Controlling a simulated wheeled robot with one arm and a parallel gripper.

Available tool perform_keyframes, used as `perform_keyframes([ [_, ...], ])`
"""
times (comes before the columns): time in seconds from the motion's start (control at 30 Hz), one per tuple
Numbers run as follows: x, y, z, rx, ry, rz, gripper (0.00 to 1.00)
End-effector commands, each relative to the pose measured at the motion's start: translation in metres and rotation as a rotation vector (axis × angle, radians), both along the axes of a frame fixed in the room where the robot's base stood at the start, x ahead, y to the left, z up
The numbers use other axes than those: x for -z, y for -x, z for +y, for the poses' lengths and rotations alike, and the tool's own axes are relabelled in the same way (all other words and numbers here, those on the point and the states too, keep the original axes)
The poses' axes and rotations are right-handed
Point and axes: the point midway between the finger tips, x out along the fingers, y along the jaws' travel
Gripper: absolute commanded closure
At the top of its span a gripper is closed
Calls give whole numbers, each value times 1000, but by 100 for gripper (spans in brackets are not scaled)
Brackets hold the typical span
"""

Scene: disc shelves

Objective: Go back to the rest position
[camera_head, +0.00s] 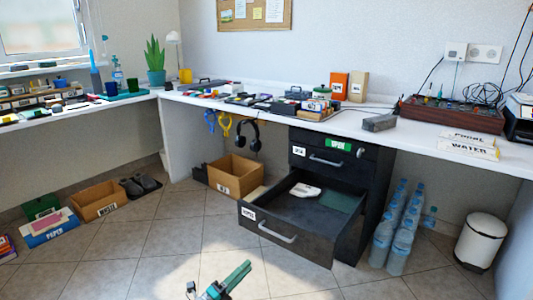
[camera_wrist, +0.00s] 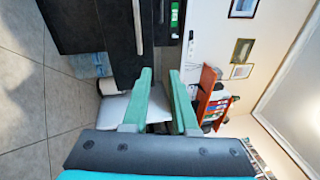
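My gripper (camera_head: 238,276) shows at the bottom of the head view, low over the tiled floor in front of the open drawer. In the wrist view its two teal fingers (camera_wrist: 161,73) are apart with a gap between the tips, and nothing is held between them. The wrist camera looks sideways past the dark drawer cabinet. The rest of my arm is out of the head view.
The lower drawer (camera_head: 286,252) of the dark cabinet is pulled out, with a white item (camera_head: 305,190) and a dark green item (camera_head: 342,201) inside. Water bottles (camera_head: 400,240) and a white bin (camera_head: 481,242) stand right of it. Cardboard boxes (camera_head: 235,175) stand left. The floor in front is clear.

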Motion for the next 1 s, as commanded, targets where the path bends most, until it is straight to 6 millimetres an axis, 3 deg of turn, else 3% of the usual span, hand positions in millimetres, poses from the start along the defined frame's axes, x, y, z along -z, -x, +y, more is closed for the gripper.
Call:
perform_keyframes([
  [0.27, -41, -5, -59, 128, -126, -122, 73],
  [0.47, -83, 4, -126, 278, -277, -279, 73],
  [0.7, -137, 51, -228, 539, -532, -589, 73],
  [0.9, -159, 110, -291, 755, -726, -868, 73],
  [1.0, -164, 141, -312, 861, -818, -1015, 73],
])
